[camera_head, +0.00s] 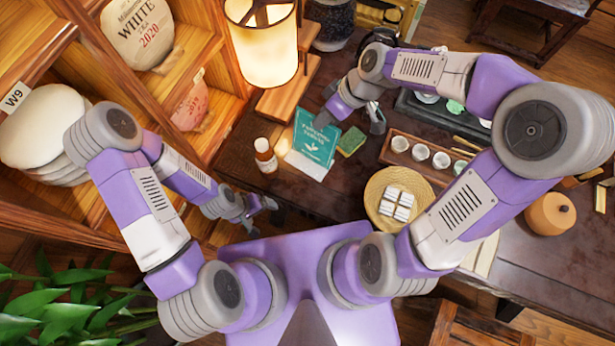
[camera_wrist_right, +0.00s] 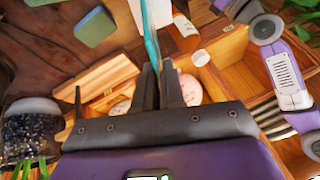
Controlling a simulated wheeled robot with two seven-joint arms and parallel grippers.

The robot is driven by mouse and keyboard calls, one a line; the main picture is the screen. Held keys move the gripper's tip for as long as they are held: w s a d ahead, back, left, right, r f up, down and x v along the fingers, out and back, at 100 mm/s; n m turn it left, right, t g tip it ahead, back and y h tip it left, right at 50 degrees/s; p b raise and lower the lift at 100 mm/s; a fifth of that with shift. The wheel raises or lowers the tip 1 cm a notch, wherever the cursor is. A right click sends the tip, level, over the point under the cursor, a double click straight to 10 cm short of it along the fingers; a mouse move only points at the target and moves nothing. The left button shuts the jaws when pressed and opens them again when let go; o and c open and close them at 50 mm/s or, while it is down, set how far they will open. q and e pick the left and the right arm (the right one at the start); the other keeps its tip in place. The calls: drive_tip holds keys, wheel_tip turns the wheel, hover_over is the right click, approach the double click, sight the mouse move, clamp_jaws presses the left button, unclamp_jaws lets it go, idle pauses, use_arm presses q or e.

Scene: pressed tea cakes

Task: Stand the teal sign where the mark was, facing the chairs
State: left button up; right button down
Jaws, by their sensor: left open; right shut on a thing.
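The teal sign (camera_head: 316,143), with white lettering and a leaf motif, stands near the shelf end of the dark table. My right gripper (camera_head: 325,118) is shut on its upper edge. In the right wrist view the sign (camera_wrist_right: 151,42) shows edge-on between the fingers of my right gripper (camera_wrist_right: 158,80). A white sheet or base (camera_head: 306,166) shows at the sign's lower edge; I cannot tell if it is part of the sign. My left gripper (camera_head: 263,206) is open and empty, low at the table's near left. No mark is discernible.
A glowing lamp (camera_head: 263,45) stands behind. A woven tray (camera_head: 377,184) and cup rack (camera_head: 402,158) are to the right. A dark wooden seat (camera_head: 545,8) is at upper right.

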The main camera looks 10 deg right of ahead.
sight(318, 145)
drive_tip(key=shift+s+a+r+n+g+b, duration=0.2)
drive_tip(key=shift+s+a+n+g+b, duration=0.3)
drive_tip(key=shift+n, duration=0.3)
drive_tip(key=shift+s+f, duration=0.15)
drive_tip(key=shift+s, duration=0.15)
wheel_tip(318, 145, down, 10)
drive_tip(key=shift+r+b, duration=0.25)
drive_tip(key=shift+b, duration=0.75)
drive_tip(key=shift+f, duration=0.15)
drive_tip(key=c, duration=1.2)
unclamp_jaws()
drive_tip(key=shift+c, duration=0.2)
drive_tip(key=shift+r, duration=0.2)
